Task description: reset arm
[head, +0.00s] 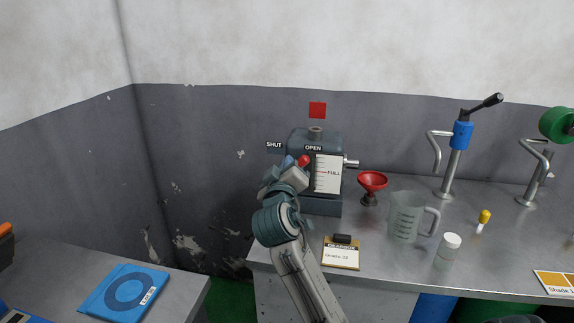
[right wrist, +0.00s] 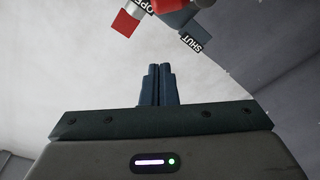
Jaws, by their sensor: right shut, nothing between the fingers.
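My right arm comes up from the bottom middle of the head view. Its gripper (head: 288,163) is in front of the left side of a blue-grey hydraulic unit (head: 322,207) with SHUT and OPEN labels and a FULL gauge. A red knob (head: 304,160) shows close by the gripper; I cannot tell whether they touch. In the right wrist view the two dark fingers (right wrist: 160,80) are together and empty. Red and blue-grey parts and the labels show beyond them, at the top. My left gripper is not clearly seen.
A red funnel (head: 372,181), a clear jug (head: 405,218), a white-capped jar (head: 448,251) and a gearbox clipboard (head: 341,255) stand or lie right of the arm. Pump taps (head: 457,150) rise behind. A blue packet (head: 125,292) lies on the left bench.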

